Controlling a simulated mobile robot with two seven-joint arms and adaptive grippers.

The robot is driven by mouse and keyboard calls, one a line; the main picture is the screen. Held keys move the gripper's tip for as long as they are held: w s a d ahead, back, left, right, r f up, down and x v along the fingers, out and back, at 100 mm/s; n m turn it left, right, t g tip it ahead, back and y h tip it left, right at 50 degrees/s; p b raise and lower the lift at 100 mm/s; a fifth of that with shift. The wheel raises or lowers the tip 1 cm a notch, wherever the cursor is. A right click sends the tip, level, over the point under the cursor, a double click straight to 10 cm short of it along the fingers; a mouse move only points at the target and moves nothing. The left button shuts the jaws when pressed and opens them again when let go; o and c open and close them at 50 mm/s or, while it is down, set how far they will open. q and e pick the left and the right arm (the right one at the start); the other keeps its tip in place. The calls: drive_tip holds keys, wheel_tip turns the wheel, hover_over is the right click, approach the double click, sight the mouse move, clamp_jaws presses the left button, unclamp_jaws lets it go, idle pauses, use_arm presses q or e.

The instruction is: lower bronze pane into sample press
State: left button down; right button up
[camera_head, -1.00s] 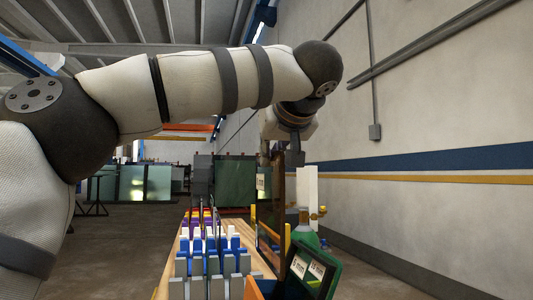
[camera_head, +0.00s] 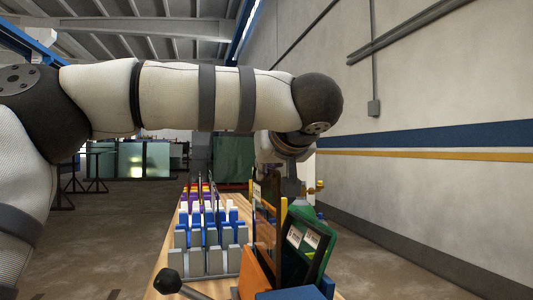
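My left arm comes in from the left and bends down at a dark joint to my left gripper (camera_head: 289,184), which is small and partly hidden. A narrow brown, bronze-looking pane (camera_head: 268,205) stands upright, almost edge-on, at the gripper. The pane has come down together with the gripper, so the gripper appears shut on it; the fingertips are not clear. The pane's lower part is among yellow posts (camera_head: 284,212) on the bench. I cannot make out which part is the sample press or whether the pane touches it. My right gripper is not in view.
Grey, blue and white slotted racks (camera_head: 208,242) fill the bench's left side. Green-framed dark panels (camera_head: 306,244), an orange panel (camera_head: 257,272) and a blue block (camera_head: 290,294) stand close at right. A black-knobbed lever (camera_head: 169,281) is in front. A wall runs along the right.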

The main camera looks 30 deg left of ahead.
sight(266, 212)
use_arm(q)
drive_tip(key=shift+f, duration=4.25)
drive_tip(key=c, duration=1.7)
unclamp_jaws()
drive_tip(key=shift+f, duration=0.2)
drive_tip(key=shift+r, duration=0.15)
drive_tip(key=shift+r, duration=3.9)
